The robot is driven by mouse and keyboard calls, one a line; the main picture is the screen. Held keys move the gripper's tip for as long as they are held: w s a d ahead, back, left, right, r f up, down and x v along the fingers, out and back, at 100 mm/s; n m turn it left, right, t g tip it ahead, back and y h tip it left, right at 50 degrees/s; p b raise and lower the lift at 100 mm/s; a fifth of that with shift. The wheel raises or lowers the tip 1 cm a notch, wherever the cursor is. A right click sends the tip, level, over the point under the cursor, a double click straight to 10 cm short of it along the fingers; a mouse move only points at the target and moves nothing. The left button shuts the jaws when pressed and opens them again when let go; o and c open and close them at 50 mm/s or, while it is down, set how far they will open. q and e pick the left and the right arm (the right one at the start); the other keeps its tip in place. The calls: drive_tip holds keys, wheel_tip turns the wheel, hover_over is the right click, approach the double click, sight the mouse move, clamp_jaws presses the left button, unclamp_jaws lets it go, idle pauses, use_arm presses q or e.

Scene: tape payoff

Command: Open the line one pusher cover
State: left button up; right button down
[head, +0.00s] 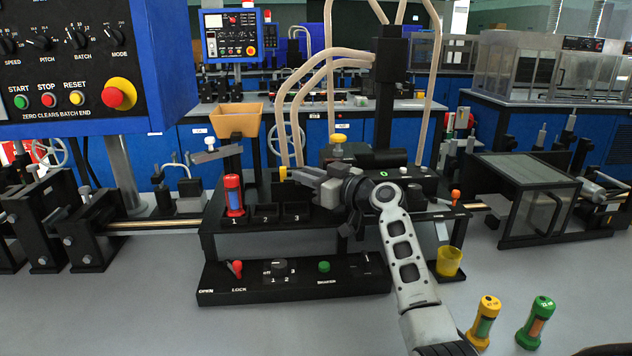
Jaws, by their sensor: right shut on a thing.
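A black-framed cover with a clear greyish top panel (522,168) stands at the right of the bench and looks shut. No readable label tells me whether it is the line one pusher cover. My right gripper (303,176) is at the middle station, well left of that cover. Its fingers point left, above the numbered slots and just beside a small yellow piece (283,173). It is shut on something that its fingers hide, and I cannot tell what. My left gripper is not in view.
A red and blue cylinder (234,196) stands in slot 1. A black control strip (300,279) lies in front. A yellow cup (449,262) and two capsules, yellow (485,322) and green (536,322), stand at the right front. The left front bench is clear.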

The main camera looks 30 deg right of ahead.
drive_tip(key=c, duration=1.3)
unclamp_jaws()
drive_tip(key=shift+b+v, duration=1.7)
drive_tip(key=shift+v, duration=6.3)
